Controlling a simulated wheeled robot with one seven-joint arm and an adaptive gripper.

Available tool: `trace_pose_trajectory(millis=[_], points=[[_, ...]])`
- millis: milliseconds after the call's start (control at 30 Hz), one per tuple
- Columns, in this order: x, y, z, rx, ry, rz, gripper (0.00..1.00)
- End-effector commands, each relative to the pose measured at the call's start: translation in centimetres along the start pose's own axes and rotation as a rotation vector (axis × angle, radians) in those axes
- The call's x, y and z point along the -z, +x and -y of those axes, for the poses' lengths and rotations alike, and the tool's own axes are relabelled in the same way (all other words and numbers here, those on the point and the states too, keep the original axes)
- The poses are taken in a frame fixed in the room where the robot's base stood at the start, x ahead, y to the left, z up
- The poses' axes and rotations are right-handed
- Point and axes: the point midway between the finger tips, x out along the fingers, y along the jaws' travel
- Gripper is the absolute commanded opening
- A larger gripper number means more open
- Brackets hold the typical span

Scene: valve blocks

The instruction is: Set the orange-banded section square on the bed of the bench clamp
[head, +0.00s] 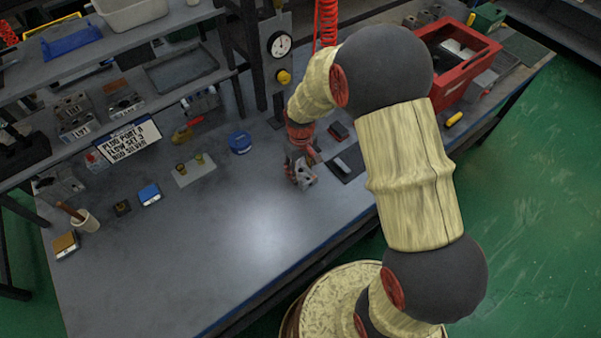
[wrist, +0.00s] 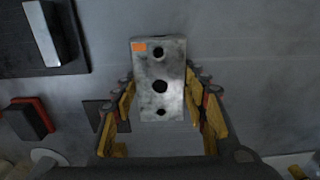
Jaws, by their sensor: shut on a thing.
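My gripper (head: 301,176) is over the middle of the bench, with its two fingers shut on a grey metal block, the orange-banded section (wrist: 159,85). In the wrist view the gripper (wrist: 163,105) has yellow-padded fingers on either side of the block. The block shows three dark holes in a line and an orange patch at its upper left corner. A dark flat plate with a pale metal bar on it (wrist: 72,55) lies at the upper left, apart from the block; the plate also shows in the head view (head: 356,161). It may be the bench clamp; I cannot tell for sure.
A red-and-black piece (wrist: 28,118) lies near the plate. A blue round tin (head: 240,142), a small plate with brass fittings (head: 195,172) and a sign (head: 129,142) stand to the left. A red crate (head: 462,62) is at the right. The bench front is clear.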

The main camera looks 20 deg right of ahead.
Motion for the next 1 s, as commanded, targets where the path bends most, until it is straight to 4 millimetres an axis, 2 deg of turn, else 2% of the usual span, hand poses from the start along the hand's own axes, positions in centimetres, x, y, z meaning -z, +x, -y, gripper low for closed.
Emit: trace_pose_trajectory(millis=[433,767,867,1000], points=[[0.1,-0.1,0.0,-0.001,0.000,-0.002,0.00],[0.1,-0.6,0.0,-0.001,0.000,-0.003,0.00],[0.1,-1.5,-0.1,-0.001,0.000,-0.004,0.00],[0.2,-3.6,-0.1,-0.002,0.000,-0.005,0.00]])
